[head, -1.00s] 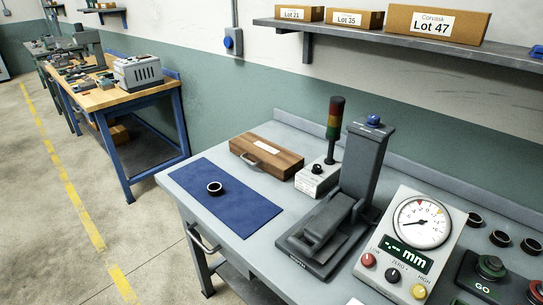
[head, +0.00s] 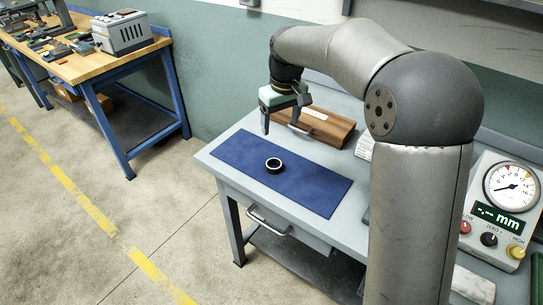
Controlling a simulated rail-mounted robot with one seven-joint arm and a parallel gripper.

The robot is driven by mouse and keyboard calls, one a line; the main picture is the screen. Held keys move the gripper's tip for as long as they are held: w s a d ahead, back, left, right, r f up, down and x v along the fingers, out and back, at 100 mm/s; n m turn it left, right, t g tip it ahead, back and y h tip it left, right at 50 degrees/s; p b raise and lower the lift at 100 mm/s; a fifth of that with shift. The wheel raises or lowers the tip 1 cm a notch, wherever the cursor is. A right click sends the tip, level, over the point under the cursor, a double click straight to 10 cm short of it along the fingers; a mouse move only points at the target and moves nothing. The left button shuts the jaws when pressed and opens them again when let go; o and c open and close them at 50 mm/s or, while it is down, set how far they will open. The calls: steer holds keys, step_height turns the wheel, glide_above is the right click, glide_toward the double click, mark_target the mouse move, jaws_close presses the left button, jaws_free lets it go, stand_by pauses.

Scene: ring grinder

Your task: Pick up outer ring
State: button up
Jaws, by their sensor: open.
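The outer ring (head: 274,165) is a small dark ring with a bright inner face. My arm hides part of the bench to the right.
A wooden case (head: 325,128) with a handle lies behind the mat, close to my gripper. A gauge box (head: 505,200) with a dial stands at the right. Another workbench (head: 90,60) stands at the back left. The mat around the ring is clear.

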steer(key=p, duration=0.2)
glide_above(274, 160)
steer(key=s, duration=0.3)
steer(key=f, duration=1.2)
steer(key=shift+w+d, duration=0.2)
steer(key=shift+w+a+f+p, duration=0.15)
steer(key=shift+f+p, duration=0.8)
steer(key=shift+f, duration=1.65)
steer(key=shift+c, duration=0.3)
steer(key=c, duration=1.1)
steer(key=shift+r, duration=0.1)
